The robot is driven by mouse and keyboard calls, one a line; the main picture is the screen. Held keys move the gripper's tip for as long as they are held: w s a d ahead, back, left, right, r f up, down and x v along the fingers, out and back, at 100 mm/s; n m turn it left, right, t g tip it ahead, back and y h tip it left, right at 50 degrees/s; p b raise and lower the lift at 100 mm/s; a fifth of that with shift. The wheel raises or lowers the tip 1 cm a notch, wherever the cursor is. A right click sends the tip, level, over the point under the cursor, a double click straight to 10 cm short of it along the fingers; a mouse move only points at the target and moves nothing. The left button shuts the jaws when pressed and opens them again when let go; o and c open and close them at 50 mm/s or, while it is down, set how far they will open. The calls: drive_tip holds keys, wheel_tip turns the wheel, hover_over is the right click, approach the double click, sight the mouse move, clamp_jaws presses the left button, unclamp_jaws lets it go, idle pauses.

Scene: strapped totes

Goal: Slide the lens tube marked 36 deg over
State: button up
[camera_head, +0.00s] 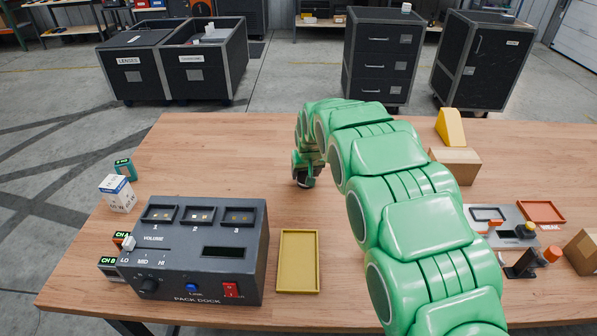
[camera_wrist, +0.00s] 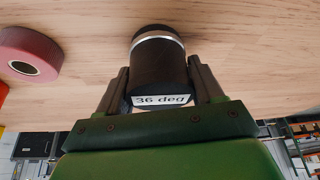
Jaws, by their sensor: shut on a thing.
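The lens tube marked 36 deg (camera_wrist: 158,62) is a black cylinder with a silver ring near its far end and a white label facing the wrist camera. My gripper (camera_wrist: 160,82) has a finger on each side of it and is shut on it. In the head view my gripper (camera_head: 305,179) is low over the middle of the wooden table, mostly hidden behind my green arm. I cannot tell whether the tube touches the table.
A pink tape roll (camera_wrist: 28,54) lies left of the tube in the wrist view. The pack dock (camera_head: 203,262) and an empty yellow tray (camera_head: 298,262) are at the front left. A yellow wedge (camera_head: 450,127) and a cardboard box (camera_head: 457,165) stand right of my arm. The table's back left is clear.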

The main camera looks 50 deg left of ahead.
drive_tip(key=shift+w+d, duration=0.3)
drive_tip(key=shift+d, duration=0.1)
drive_tip(key=o, duration=1.3)
drive_tip(key=shift+r, duration=0.1)
drive_tip(key=shift+v, duration=3.85)
drive_tip(key=shift+w, duration=0.1)
